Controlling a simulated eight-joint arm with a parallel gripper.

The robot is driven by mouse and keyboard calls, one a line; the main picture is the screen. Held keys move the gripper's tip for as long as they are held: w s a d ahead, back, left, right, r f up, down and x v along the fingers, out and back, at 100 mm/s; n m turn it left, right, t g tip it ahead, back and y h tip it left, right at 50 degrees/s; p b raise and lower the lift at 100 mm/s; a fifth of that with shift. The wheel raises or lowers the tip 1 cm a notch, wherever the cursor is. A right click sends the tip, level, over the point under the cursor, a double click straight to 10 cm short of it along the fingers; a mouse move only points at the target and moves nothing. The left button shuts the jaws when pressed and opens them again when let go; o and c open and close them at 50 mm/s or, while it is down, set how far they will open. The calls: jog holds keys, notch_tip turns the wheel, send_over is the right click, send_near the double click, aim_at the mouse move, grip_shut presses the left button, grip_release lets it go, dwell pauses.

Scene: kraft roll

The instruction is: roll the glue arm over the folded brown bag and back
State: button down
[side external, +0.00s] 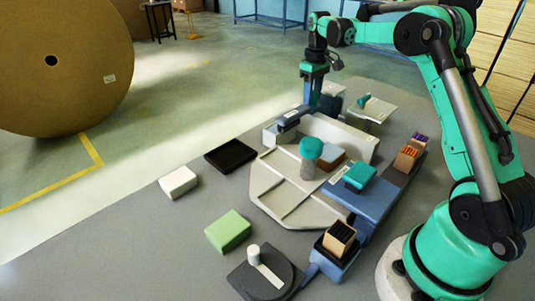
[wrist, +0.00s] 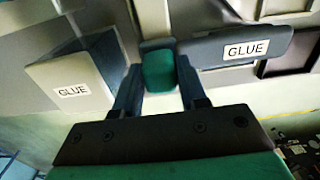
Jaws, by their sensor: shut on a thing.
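My gripper (side external: 312,101) points down at the far side of the grey and white fixture. In the wrist view my gripper (wrist: 160,72) has its two dark fingers closed on a green knob (wrist: 158,68). The knob sits at the end of a dark blue-grey glue arm (wrist: 215,55), which bears a GLUE label. The glue arm also shows in the side view (side external: 289,120), left of my gripper.
A large kraft roll (side external: 60,95) stands behind. The table's front left is bare.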

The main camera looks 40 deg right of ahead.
jog(key=shift+w, duration=1.65)
jog(key=shift+a, duration=0.1)
jog(key=shift+c, duration=2.4)
grip_release()
notch_tip(320, 180, up, 4)
jog(key=shift+r, duration=0.8)
